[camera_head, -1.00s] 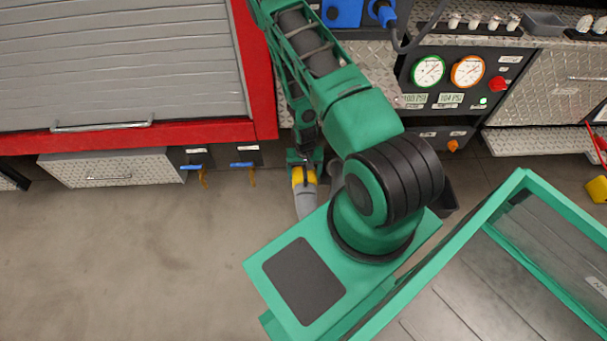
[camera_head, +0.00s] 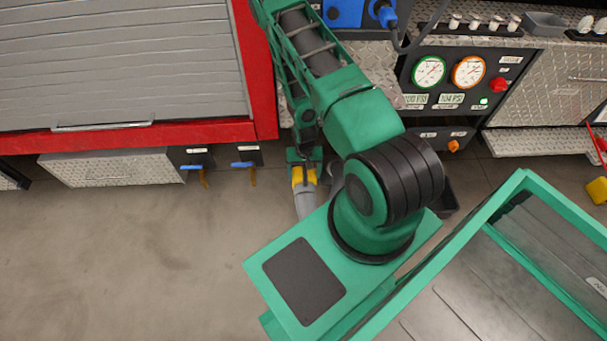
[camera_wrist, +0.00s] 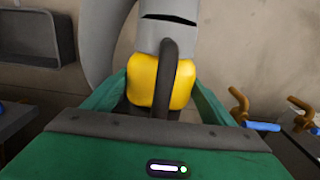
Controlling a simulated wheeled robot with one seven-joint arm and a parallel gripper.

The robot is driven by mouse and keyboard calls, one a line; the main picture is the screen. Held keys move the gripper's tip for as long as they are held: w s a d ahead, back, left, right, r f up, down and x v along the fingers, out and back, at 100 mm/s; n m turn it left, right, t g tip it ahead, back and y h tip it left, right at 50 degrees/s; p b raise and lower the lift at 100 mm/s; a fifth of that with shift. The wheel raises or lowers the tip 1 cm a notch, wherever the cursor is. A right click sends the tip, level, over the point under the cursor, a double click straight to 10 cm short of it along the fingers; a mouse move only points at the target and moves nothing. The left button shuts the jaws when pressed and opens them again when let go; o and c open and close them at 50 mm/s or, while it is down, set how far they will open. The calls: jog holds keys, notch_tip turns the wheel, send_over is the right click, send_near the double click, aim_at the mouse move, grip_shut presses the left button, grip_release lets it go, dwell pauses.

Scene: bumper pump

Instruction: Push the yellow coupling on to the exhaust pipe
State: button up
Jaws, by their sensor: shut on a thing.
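The yellow coupling (camera_head: 304,178) is low beside the truck's red edge, partly hidden by my gripper (camera_head: 303,170). In the wrist view the coupling (camera_wrist: 143,80) sits between my green fingers (camera_wrist: 160,95), which are shut on it. A dark curved bar crosses in front of it. A grey hose (camera_head: 306,206) joins the coupling on its near side and shows above it in the wrist view (camera_wrist: 160,35). I cannot make out the exhaust pipe's end or whether the coupling touches it; the gripper and arm cover that area.
Blue-handled valves (camera_head: 243,164) hang under the truck to the left, with a metal locker (camera_head: 110,168) beside them. The gauge panel (camera_head: 450,85) is at the upper right. A dark bin (camera_head: 446,200) is partly behind my arm. The floor at left (camera_head: 120,260) is clear.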

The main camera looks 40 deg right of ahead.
jog(key=shift+w+d, duration=0.15)
jog(key=shift+w, duration=0.05)
dwell(0.3)
jog(key=o, duration=1.8)
notch_tip(320, 180, up, 11)
jog(key=shift+w+f, duration=0.1)
